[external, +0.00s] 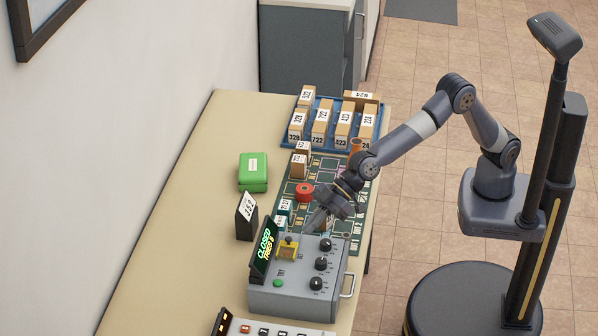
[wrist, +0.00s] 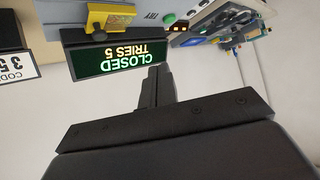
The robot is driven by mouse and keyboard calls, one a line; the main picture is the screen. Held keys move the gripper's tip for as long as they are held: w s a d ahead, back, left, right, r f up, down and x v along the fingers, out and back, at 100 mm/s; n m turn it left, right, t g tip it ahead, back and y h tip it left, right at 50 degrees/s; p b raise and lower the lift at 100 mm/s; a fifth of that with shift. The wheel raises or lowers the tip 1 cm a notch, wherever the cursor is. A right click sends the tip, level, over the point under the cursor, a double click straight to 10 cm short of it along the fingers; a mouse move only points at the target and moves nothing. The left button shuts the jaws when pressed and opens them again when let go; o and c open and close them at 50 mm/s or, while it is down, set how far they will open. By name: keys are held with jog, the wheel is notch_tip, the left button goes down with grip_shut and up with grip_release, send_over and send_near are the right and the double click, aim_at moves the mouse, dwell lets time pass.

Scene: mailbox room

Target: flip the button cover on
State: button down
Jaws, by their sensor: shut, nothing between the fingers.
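The yellow button cover (external: 288,248) sits on top of the grey control box (external: 300,297), just right of its display. It also shows at the top of the wrist view (wrist: 98,18), partly cut off. I cannot tell its exact flip position. My gripper (external: 311,226) is shut and empty, above the far edge of the box, a little behind and to the right of the cover. In the wrist view its shut fingers (wrist: 154,82) point toward the box and look apart from the cover.
The display (external: 264,249) reads CLOSED, TRIES 5. Black knobs (external: 321,263) line the box's right side; a green button (external: 278,283) is in front. A code card (external: 246,217) stands left. A green box (external: 253,172), a red spool (external: 304,193) and parcels (external: 320,122) lie behind.

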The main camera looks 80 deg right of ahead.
jog(key=g+h, duration=0.1)
jog(key=h, duration=0.1)
send_near(286, 243)
notch_tip(286, 243, up, 2)
jog(key=shift+w+r+p, duration=0.15)
jog(key=shift+r+p, duration=0.05)
jog(key=shift+p, duration=0.15)
jog(key=shift+p+x, duration=1.6)
jog(key=shift+x, duration=3.35)
jog(key=shift+f, duration=0.15)
